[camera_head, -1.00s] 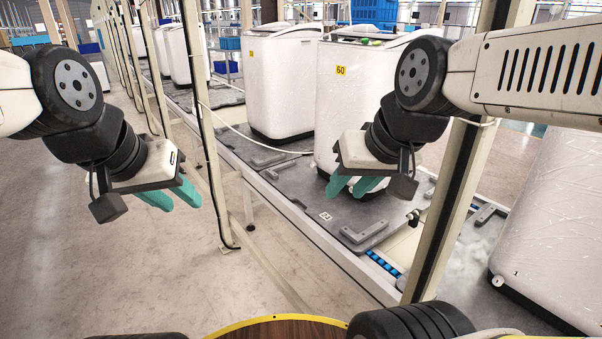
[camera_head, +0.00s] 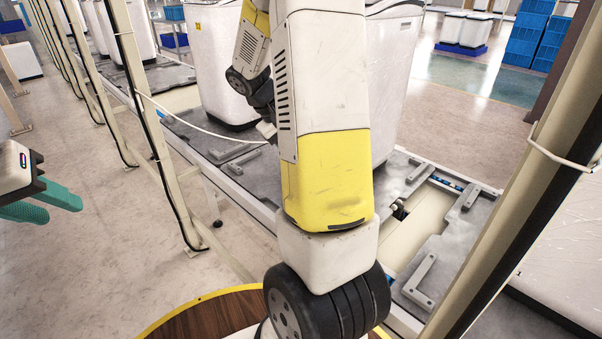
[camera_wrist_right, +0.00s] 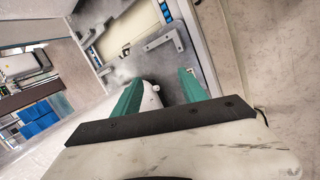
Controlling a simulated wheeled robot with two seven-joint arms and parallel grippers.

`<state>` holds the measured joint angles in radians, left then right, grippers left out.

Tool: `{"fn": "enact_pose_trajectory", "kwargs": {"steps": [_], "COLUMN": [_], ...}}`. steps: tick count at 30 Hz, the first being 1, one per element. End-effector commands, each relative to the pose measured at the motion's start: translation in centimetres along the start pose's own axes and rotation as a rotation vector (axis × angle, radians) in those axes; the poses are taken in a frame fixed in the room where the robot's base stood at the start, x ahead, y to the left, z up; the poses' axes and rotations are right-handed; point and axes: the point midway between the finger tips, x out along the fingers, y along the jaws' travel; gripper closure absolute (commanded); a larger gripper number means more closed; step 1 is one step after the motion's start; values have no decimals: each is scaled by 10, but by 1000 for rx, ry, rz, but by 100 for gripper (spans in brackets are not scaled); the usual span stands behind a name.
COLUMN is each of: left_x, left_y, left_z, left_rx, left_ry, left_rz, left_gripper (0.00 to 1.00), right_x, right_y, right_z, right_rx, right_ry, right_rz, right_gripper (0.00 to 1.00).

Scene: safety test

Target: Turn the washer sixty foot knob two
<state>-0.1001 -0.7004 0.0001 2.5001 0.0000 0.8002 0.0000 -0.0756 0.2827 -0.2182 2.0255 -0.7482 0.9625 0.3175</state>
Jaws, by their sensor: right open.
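The washer (camera_head: 398,65) stands on the grey conveyor line in the head view, mostly behind my right arm. Its yellow 60 label and its feet are hidden there. My right gripper is hidden behind the arm in the head view. In the right wrist view, my right gripper (camera_wrist_right: 160,84) is open, its two green fingers apart. A small part of a white body with a round knob-like end (camera_wrist_right: 152,96) shows between the fingers; I cannot tell whether it is foot knob two or whether they touch. My left gripper (camera_head: 62,210) is open and empty at the left edge, above the floor.
A second white washer (camera_head: 215,65) stands to the left on the line. A beige post (camera_head: 520,185) rises at right, and another post (camera_head: 150,130) stands left of the line. Blue crates (camera_head: 530,38) are stacked at the back right.

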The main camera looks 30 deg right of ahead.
Motion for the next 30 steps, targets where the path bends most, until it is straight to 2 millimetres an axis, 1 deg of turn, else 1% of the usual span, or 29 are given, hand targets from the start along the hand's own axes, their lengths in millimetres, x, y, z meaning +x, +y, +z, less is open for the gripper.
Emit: {"fn": "enact_pose_trajectory", "kwargs": {"steps": [1, 5, 6, 8, 9, 13, 17, 18, 20, 21, 23, 24, 27, 30], "left_x": [0, 0, 0, 0, 0, 0, 0, 0, 0, 0, 0, 0, 0, 0], "left_y": [0, 0, 0, 0, 0, 0, 0, 0, 0, 0, 0, 0, 0, 0], "left_z": [0, 0, 0, 0, 0, 0, 0, 0, 0, 0, 0, 0, 0, 0], "left_rx": [0, 0, 0, 0, 0, 0, 0, 0, 0, 0, 0, 0, 0, 0], "left_ry": [0, 0, 0, 0, 0, 0, 0, 0, 0, 0, 0, 0, 0, 0], "left_rz": [0, 0, 0, 0, 0, 0, 0, 0, 0, 0, 0, 0, 0, 0], "left_gripper": [64, 64, 64, 64, 64, 64, 64, 64, 64, 64, 64, 64, 64, 64], "right_x": [19, 62, 75, 95, 108, 149, 190, 202, 221, 233, 252, 264, 294, 318], "right_y": [4, 21, 26, 32, 36, 46, 50, 49, 48, 46, 41, 37, 24, 8], "right_z": [-10, -32, -38, -48, -55, -76, -96, -103, -113, -119, -128, -134, -147, -157], "right_rx": [-21, -71, -90, -119, -140, -218, -310, -342, -392, -426, -480, -518, -611, -693], "right_ry": [-37, -110, -131, -158, -175, -216, -240, -243, -243, -241, -234, -226, -199, -166], "right_rz": [50, 192, 238, 305, 351, 501, 650, 695, 762, 806, 870, 911, 1004, 1076], "right_gripper": [50, 50, 50, 50, 50, 50, 50, 50, 50, 50, 50, 50, 50, 50]}}
